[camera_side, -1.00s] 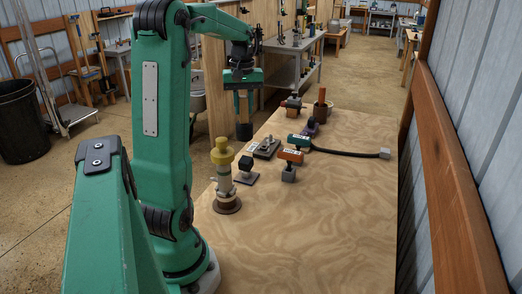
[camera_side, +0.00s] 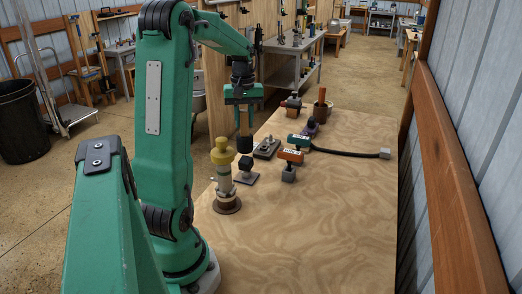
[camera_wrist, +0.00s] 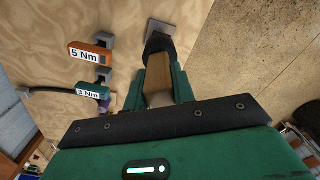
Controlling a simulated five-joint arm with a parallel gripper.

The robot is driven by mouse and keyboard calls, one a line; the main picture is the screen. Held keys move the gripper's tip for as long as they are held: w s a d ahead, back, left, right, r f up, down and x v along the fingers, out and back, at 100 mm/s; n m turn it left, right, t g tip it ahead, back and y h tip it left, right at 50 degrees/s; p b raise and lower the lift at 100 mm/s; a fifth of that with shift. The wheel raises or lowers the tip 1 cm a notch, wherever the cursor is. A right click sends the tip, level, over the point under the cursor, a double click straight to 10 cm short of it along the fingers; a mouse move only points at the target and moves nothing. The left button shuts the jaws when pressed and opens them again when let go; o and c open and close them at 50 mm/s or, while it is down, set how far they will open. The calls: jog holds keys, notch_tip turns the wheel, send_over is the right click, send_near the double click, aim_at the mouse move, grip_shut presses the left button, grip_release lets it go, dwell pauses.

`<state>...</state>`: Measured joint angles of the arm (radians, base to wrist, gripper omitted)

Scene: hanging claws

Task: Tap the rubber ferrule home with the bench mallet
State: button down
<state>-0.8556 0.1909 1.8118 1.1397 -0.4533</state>
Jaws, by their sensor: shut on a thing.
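My gripper (camera_side: 244,128) points down in the side view, shut on the mallet's wooden handle. In the wrist view the handle (camera_wrist: 158,74) lies between my green fingers. The mallet's black head (camera_side: 245,144) hangs below the fingertips and also shows in the wrist view (camera_wrist: 158,44). In the side view, a yellow-topped upright piece with a pale body (camera_side: 222,158), apparently holding the ferrule, stands on a round brown base (camera_side: 227,205). The mallet head is right of its yellow top, seemingly apart. I cannot tell which part is the rubber ferrule.
A black block (camera_side: 246,163) on a grey plate stands below the mallet head. An orange "5 Nm" tool (camera_side: 291,156), a green "3 Nm" tool (camera_side: 299,140), a dark cable and a grey fixture (camera_side: 267,147) lie to the right. The front right of the plywood table (camera_side: 315,240) is clear.

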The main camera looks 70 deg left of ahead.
aim_at(244, 134)
dwell(0.6)
notch_tip(244, 134, down, 4)
jog(key=shift+r, duration=0.15)
jog(key=shift+f, duration=0.4)
jog(key=shift+d, duration=0.1)
jog(key=shift+r, duration=1.8)
jog(key=shift+f, duration=2.3)
